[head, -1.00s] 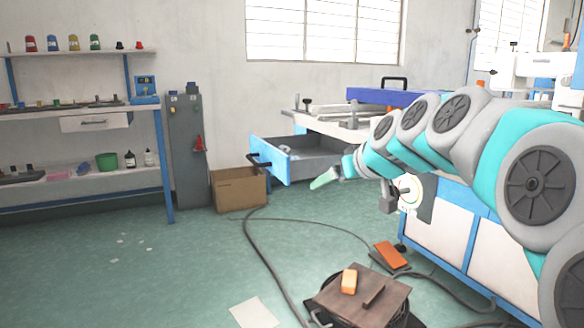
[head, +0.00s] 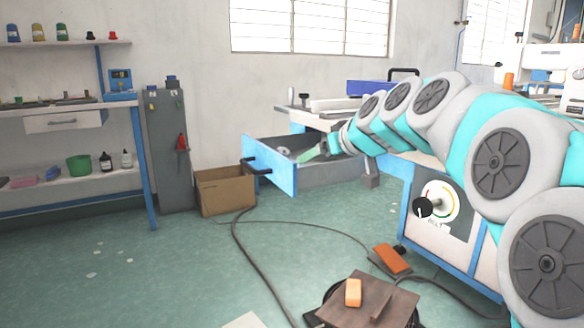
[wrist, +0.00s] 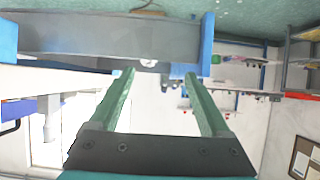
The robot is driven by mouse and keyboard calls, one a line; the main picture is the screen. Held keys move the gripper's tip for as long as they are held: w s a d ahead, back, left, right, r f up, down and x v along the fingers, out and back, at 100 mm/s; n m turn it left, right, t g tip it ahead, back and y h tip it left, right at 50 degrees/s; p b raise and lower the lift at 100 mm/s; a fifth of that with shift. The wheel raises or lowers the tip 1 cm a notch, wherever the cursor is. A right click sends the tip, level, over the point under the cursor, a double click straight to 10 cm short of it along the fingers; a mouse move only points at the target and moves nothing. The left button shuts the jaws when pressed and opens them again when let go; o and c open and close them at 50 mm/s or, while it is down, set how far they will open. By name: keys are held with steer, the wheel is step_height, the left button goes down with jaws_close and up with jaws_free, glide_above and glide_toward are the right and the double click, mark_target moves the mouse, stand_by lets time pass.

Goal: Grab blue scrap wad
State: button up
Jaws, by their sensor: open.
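I cannot make out a blue scrap wad in either view. My gripper (head: 305,155) is at the pulled-out drawer (head: 283,179), its green fingers over the drawer's opening near the blue front. In the wrist view my gripper (wrist: 159,75) shows two green fingers spread wide apart, with nothing held between them. The grey drawer wall with its blue edge (wrist: 207,40) lies beyond the fingertips. Small pale items (head: 284,151) are in the drawer, too small to tell apart, and my arm hides part of its right side.
A cardboard box (head: 225,192) stands on the floor left of the drawer, beside a grey cabinet (head: 170,150). A workbench with a dial panel (head: 440,207) is under my arm. Cables (head: 243,262) and an orange pedal (head: 392,258) lie on the floor.

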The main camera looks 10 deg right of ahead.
steer(key=x, duration=0.6)
steer(key=shift+w+f, duration=0.1)
steer(key=shift+w, duration=0.1)
steer(key=shift+x, duration=2.7)
steer(key=shift+d+r, duration=0.1)
steer(key=shift+r, duration=0.1)
steer(key=c, duration=1.1)
